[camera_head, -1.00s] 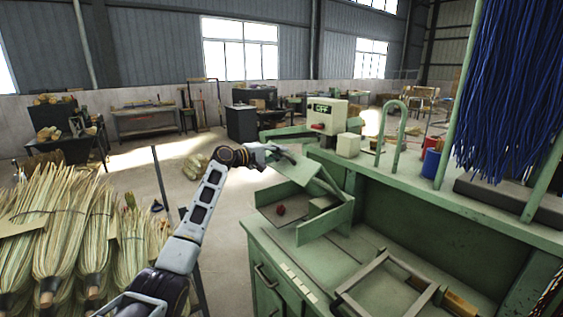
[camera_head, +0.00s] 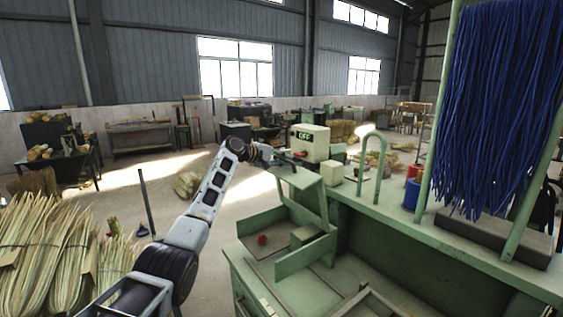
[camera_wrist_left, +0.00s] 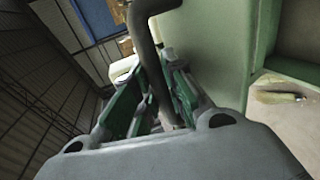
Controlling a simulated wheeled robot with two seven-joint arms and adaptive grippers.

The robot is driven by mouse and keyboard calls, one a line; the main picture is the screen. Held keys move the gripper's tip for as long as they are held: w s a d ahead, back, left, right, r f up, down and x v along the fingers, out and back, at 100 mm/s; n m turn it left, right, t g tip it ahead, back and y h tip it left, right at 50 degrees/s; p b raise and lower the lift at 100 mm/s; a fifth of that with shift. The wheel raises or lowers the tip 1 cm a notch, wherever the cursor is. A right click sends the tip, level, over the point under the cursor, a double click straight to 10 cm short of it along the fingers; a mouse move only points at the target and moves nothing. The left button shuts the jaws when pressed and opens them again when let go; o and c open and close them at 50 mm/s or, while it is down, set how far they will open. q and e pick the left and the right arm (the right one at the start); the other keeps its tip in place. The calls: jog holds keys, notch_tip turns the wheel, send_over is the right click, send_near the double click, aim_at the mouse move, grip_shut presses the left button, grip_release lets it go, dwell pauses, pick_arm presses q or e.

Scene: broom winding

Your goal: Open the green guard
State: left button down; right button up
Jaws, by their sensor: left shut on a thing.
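The green guard (camera_head: 302,184) is a flat panel raised at a steep tilt above the green machine's tray. My left gripper (camera_head: 290,158) is at its upper edge; in the head view the fingers are small and hard to make out. In the left wrist view, my left gripper (camera_wrist_left: 158,108) has its green-padded fingers closed around a dark bent handle bar (camera_wrist_left: 146,45). The guard's pale green face (camera_wrist_left: 215,45) fills the area right of the fingers. My right gripper is in neither view.
The tray (camera_head: 262,222) holds a small red object (camera_head: 262,240). A control box (camera_head: 310,142) with a display stands behind the guard, near my gripper. Blue bristles (camera_head: 495,100) hang at the right. Straw bundles (camera_head: 60,245) stand at the left. Open floor lies beyond my arm.

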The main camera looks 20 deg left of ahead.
pick_arm(q)
jog(key=shift+w+d+r+g, duration=0.2)
jog(key=shift+w+d+g, duration=0.1)
jog(key=shift+w+d, duration=0.15)
jog(key=c, duration=1.5)
grip_release()
jog(key=shift+o, duration=0.2)
jog(key=shift+a, duration=0.1)
jog(key=shift+s+a, duration=0.1)
jog(key=shift+s, duration=0.05)
jog(key=v, duration=1.1)
jog(key=shift+s+r, duration=0.25)
jog(key=shift+s, duration=0.05)
jog(key=shift+a, duration=0.1)
